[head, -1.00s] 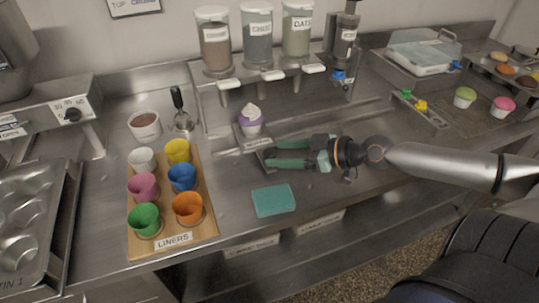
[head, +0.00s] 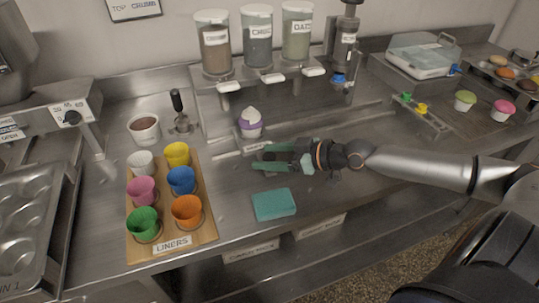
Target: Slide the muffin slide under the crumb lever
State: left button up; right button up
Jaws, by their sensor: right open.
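The muffin slide (head: 256,147) is a small metal slide with a label. A purple cup with a white swirled top (head: 250,123) stands upright on it, below the ledge of the dispenser rack. My right gripper (head: 264,158) is open, its two green fingers pointing left just in front of the slide's labelled end. I cannot tell whether they touch the slide or its handle. White levers stick out under the dispensers, and a blue-tipped part (head: 338,80) sits below the dark-topped dispenser at the right. I cannot read which one is the crumb lever. My left gripper is not in view.
A teal sponge (head: 274,204) lies in front of my right gripper. The wooden liner board (head: 172,244) with several coloured cups is to the left. A brown-filled bowl (head: 144,128) stands behind it. The counter right of the sponge is mostly bare.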

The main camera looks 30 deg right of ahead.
grip_shut()
dwell(0.5)
dwell(0.9)
